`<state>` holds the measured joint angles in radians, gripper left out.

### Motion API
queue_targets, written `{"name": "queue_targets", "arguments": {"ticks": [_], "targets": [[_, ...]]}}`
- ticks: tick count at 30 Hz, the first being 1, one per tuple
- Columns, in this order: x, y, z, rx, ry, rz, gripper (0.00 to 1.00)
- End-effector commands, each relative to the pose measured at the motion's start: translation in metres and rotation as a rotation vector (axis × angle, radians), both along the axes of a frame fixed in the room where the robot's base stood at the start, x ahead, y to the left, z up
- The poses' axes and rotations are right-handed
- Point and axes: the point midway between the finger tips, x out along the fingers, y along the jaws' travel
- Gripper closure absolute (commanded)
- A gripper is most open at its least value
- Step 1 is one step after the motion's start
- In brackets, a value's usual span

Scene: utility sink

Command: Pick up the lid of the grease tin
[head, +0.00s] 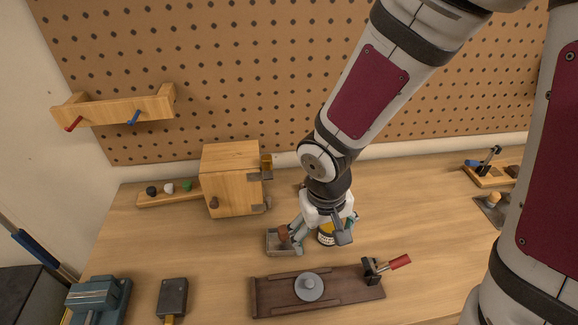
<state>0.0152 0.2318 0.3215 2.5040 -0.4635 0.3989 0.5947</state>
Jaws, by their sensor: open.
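A small tin (326,239) with a yellow and dark label stands on the bench under my gripper and is mostly hidden by it. I take it for the grease tin; I cannot see whether its top is covered. A grey round disc with a raised knob (309,287), which looks like a lid, lies on a dark wooden board in front. My gripper (319,238) points down at the tin, its fingers apart on either side of it in this view. It is open, and I cannot tell whether it touches anything.
A small tray (283,250) with a brown-topped item sits just left of the tin. The dark board (264,299) carries a red-handled clamp (388,265). A wooden cabinet (231,180) stands behind left; a vise (95,298) is front left. Bench right of the tin is clear.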

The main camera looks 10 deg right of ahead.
Motion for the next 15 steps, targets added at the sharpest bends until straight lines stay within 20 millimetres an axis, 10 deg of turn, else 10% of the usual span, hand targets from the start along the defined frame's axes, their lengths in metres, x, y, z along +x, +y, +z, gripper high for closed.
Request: {"name": "queue_targets", "arguments": {"ticks": [15], "targets": [[-0.020, 0.026, -0.066, 0.055, 0.086, 0.031, 0.16]]}}
